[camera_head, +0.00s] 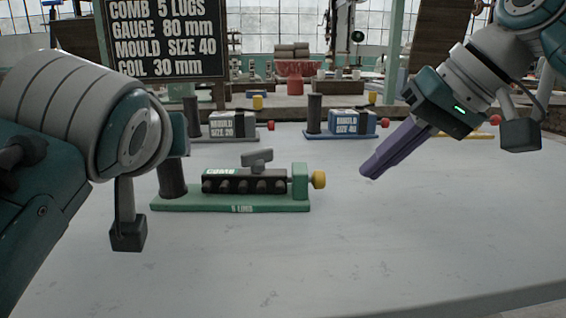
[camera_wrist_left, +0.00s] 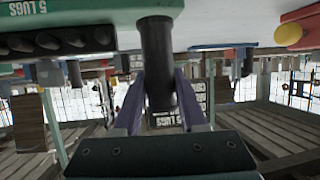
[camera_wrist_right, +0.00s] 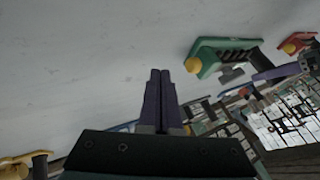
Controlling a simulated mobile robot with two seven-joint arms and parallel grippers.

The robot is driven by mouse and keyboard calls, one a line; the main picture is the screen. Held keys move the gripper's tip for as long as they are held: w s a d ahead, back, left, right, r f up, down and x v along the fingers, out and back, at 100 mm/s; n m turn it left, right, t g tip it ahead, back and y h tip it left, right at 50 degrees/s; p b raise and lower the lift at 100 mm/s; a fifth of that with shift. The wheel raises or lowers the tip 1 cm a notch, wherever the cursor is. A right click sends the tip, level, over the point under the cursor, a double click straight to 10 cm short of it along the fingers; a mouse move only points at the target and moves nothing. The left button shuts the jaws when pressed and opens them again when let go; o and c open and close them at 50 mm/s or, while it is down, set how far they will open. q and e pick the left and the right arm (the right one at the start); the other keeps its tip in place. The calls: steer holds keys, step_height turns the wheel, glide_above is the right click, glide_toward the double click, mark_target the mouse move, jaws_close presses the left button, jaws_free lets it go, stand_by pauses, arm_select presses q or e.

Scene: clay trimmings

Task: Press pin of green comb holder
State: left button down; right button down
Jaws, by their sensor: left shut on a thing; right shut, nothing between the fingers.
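The green comb holder (camera_head: 230,204), labelled 5 LUGS, lies on the table left of centre with a black lugged comb (camera_head: 245,186) on it. Its yellow pin (camera_head: 319,180) sticks out from the green block at its right end. The pin also shows in the right wrist view (camera_wrist_right: 193,65). My left gripper (camera_wrist_left: 158,95) is shut on the holder's upright black post (camera_wrist_left: 157,45). In the head view its fingers are hidden behind my arm. My right gripper (camera_head: 367,171) is shut and empty, in the air right of the pin and apart from it.
A blue holder (camera_head: 330,136) labelled MOULD SIZE 40 and a grey one (camera_head: 226,139) stand behind, each with a black post and red knob. A signboard (camera_head: 165,38) hangs at back left. The table's front and right are clear.

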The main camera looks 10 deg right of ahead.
arm_select(q)
steer(key=shift+s+f, duration=0.1)
steer(key=shift+f, duration=0.2)
arm_select(e)
steer(key=v, duration=0.8)
steer(key=shift+s+r, duration=0.15)
steer(key=shift+r, duration=0.25)
steer(key=shift+d, duration=0.1)
arm_select(q)
steer(key=c, duration=0.7)
jaws_free()
steer(key=shift+d, duration=0.1)
steer(key=o, duration=0.3)
steer(key=shift+r, duration=0.15)
steer(key=shift+r, duration=0.1)
